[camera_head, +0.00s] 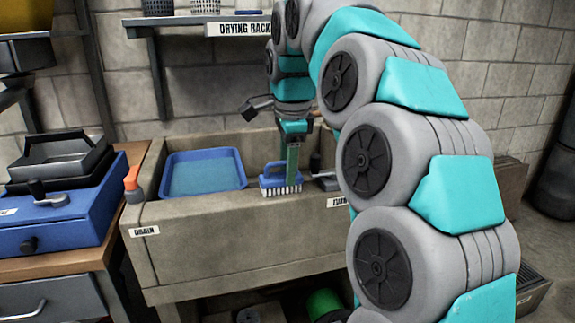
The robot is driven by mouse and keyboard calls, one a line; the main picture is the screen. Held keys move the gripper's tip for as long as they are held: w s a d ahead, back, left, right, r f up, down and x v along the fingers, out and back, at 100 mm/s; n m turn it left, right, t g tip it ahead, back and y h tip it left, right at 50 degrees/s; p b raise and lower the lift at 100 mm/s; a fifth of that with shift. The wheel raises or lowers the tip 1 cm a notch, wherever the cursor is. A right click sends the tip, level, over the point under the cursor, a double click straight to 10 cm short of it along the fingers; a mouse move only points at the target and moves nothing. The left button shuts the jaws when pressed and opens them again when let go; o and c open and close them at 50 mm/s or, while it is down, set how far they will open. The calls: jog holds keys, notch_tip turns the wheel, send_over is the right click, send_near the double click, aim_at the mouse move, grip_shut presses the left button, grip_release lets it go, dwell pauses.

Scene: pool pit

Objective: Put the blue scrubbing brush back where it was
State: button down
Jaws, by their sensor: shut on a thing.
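The blue scrubbing brush (271,182) has a handle on top and white bristles facing down. It is upright at the front edge of the concrete sink (220,225). My gripper (290,168) reaches down from above with a green finger and is shut on the brush. I cannot tell whether the bristles touch the rim or hang just above it. The second finger is hidden.
A blue tray (203,173) sits left of the brush in the sink. An orange-capped bottle (133,186) stands at the sink's left corner. A "DRYING RACK" shelf (238,29) hangs above. A workbench (85,255) with a blue box (62,222) is at left.

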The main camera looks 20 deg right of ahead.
jog(key=shift+f, duration=0.2)
jog(key=shift+c, duration=1.6)
grip_release()
jog(key=shift+r, duration=0.1)
